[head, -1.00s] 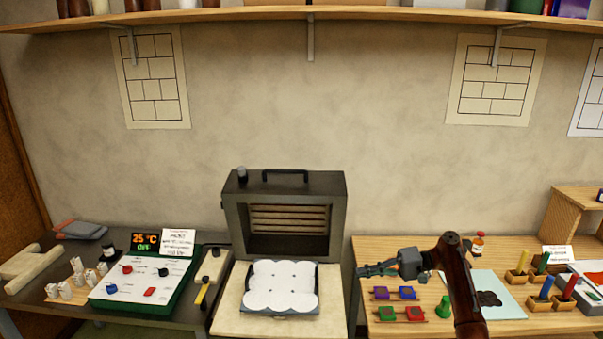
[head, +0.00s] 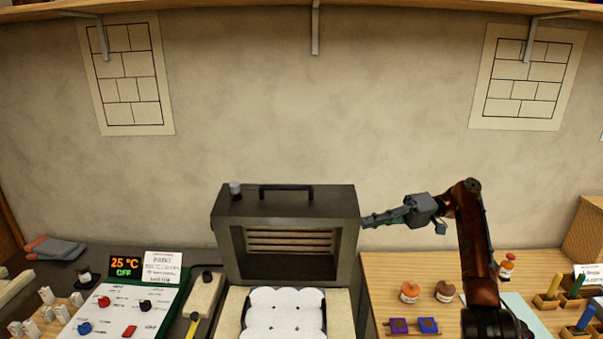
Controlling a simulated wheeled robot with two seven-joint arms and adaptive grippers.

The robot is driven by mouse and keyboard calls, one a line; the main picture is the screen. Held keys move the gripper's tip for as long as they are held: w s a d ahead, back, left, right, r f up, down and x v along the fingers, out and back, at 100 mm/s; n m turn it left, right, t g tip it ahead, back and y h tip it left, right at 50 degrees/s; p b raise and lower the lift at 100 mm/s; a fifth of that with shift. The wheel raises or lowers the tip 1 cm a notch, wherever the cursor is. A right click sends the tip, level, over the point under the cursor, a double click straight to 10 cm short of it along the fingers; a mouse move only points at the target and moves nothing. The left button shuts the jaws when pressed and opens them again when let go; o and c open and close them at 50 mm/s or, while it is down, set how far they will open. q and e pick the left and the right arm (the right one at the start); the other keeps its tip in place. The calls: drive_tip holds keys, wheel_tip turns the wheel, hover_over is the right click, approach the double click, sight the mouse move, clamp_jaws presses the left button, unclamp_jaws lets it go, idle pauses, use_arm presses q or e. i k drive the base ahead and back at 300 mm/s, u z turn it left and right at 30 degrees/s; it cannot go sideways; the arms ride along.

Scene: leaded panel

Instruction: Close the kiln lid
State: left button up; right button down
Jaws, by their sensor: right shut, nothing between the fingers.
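The kiln lid (head: 345,205) is a dark grey box-like hood with a black handle (head: 286,188) on top. It stands upright and open at the back, its hollow side with pale ribbed lining (head: 290,241) facing me. In front of it is the cream kiln base (head: 232,308), with a white scalloped sheet (head: 284,312) on it. My right gripper (head: 367,221) is shut and empty, pointing left, with its tips at the lid's upper right edge. I cannot tell whether they touch it. My left gripper is not in view.
A control panel (head: 118,308), a display reading 25 °C OFF (head: 125,267) and a pale power strip (head: 204,296) stand left of the kiln. On the right wooden table are small jars (head: 410,292), coloured blocks (head: 428,325) and crayon-like sticks in holders (head: 547,301).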

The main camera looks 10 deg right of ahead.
sight(266, 235)
drive_tip(key=i, duration=1.2)
